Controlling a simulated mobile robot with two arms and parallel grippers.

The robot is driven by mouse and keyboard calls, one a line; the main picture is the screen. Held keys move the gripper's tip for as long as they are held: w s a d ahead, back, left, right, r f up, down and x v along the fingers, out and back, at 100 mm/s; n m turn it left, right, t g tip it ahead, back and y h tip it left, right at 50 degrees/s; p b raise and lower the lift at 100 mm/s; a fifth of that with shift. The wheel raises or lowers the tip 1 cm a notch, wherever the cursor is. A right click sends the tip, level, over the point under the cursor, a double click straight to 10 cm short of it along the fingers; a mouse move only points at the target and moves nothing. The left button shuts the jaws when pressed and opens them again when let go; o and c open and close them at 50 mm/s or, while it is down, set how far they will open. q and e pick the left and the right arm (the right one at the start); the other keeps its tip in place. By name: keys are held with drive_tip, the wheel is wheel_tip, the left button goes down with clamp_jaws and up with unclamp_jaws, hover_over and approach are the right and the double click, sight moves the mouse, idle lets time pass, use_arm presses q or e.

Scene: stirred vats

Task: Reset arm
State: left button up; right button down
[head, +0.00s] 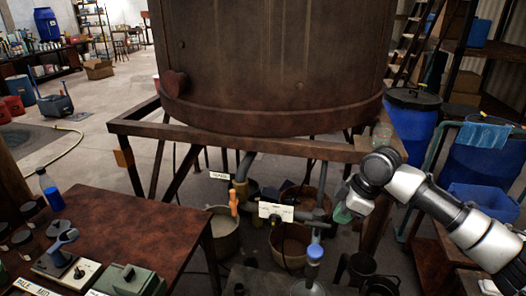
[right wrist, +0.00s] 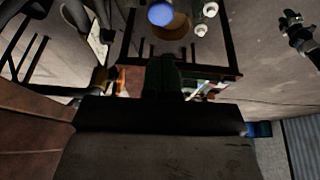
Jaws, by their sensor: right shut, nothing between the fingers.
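My right arm comes in from the right in the head view. Its right gripper (head: 343,214) is shut and empty, with a greenish tip, in front of the stand of the vat and right of the white label plate. In the right wrist view the dark right gripper (right wrist: 163,70) shows at the middle. My left gripper is in neither view. The large rusty vat (head: 270,70) stands on a brown frame (head: 135,128). Beneath it are an orange-handled valve (head: 233,202) and pipework with a white label plate (head: 276,212).
Buckets (head: 222,235) stand under the vat. A reddish-brown table (head: 130,225) at lower left bears a blue bottle (head: 50,188), a green box (head: 130,280) and small instruments. Blue barrels (head: 490,165) crowd the right side. Open floor lies at the left back.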

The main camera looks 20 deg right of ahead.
drive_tip(key=s+a+f+m, duration=0.2)
drive_tip(key=s+a+f, duration=0.9)
drive_tip(key=a+f, duration=0.35)
drive_tip(key=s+f+m+t+h, duration=0.1)
drive_tip(key=s+m+h, duration=0.2)
drive_tip(key=s+m, duration=0.85)
drive_tip(key=s+f+n+g, duration=0.1)
drive_tip(key=s+f+n, duration=0.1)
drive_tip(key=f, duration=1.2)
drive_tip(key=s+f+n, duration=0.2)
drive_tip(key=s+f, duration=0.1)
drive_tip(key=f, duration=1.1)
drive_tip(key=s+d+f+g, duration=0.1)
drive_tip(key=s+d+f, duration=0.2)
drive_tip(key=s+f, duration=1.1)
drive_tip(key=shift+s+f, duration=0.15)
drive_tip(key=shift+s, duration=0.45)
